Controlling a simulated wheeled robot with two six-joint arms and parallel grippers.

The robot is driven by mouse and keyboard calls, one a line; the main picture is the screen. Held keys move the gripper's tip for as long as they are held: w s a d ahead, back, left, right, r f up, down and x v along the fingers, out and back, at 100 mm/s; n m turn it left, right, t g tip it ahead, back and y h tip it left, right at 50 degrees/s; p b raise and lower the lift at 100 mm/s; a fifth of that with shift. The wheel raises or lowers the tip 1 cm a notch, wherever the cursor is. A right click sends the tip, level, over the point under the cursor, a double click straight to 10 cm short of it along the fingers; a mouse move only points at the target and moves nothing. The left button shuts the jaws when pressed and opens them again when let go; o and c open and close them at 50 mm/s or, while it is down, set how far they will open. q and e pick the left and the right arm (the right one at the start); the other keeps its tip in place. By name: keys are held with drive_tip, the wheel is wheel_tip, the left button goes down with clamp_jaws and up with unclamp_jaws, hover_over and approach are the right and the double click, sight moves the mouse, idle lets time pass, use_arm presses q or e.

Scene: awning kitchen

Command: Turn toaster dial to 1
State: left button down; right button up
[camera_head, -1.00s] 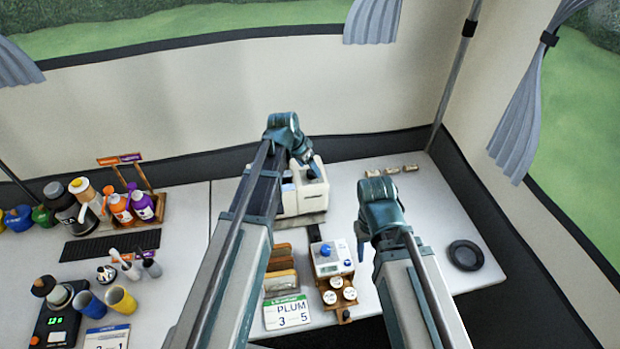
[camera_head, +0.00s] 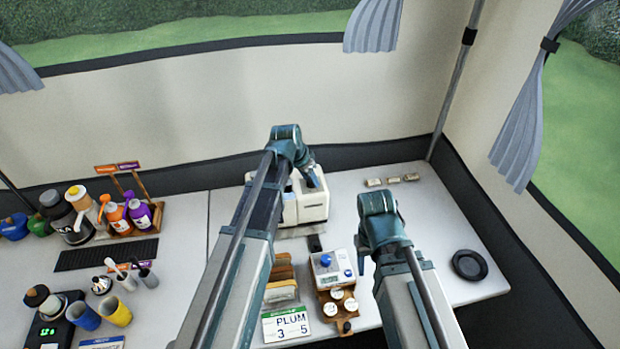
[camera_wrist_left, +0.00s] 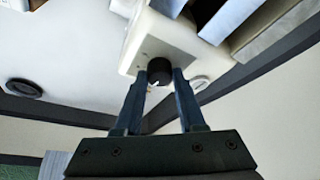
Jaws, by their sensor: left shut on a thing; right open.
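The white toaster (camera_head: 313,206) stands at the back of the table, partly hidden behind my left arm in the head view. The left wrist view shows its pale end face (camera_wrist_left: 150,40) with a round black dial (camera_wrist_left: 160,66) bearing a small white mark. My left gripper (camera_wrist_left: 160,82) has one finger on each side of the dial and is shut on it. In the head view the left gripper (camera_head: 316,178) is at the toaster, with the dial hidden.
A black round plate (camera_head: 469,265) lies right. Bottles (camera_head: 118,220) crowd the left. The table's right side is mostly clear.

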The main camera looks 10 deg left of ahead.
use_arm(q)
drive_tip(key=n+y, duration=0.1)
drive_tip(key=n, duration=0.4)
drive_tip(key=shift+d+t+y, duration=0.2)
drive_tip(key=shift+t+y, duration=0.2)
drive_tip(key=n+y, duration=0.2)
drive_tip(key=n, duration=0.3)
drive_tip(key=shift+d, duration=0.15)
drive_tip(key=n+y, duration=0.1)
drive_tip(key=n, duration=0.2)
drive_tip(key=n+g, duration=0.1)
drive_tip(key=n, duration=0.1)
drive_tip(key=shift+w+d+n+g+y, duration=0.1)
drive_tip(key=shift+w+n+g+y, duration=0.05)
drive_tip(key=shift+n+g+y, duration=0.65)
drive_tip(key=shift+n+g, duration=0.2)
drive_tip(key=shift+n, duration=1.4)
drive_tip(key=c, duration=0.5)
unclamp_jaws()
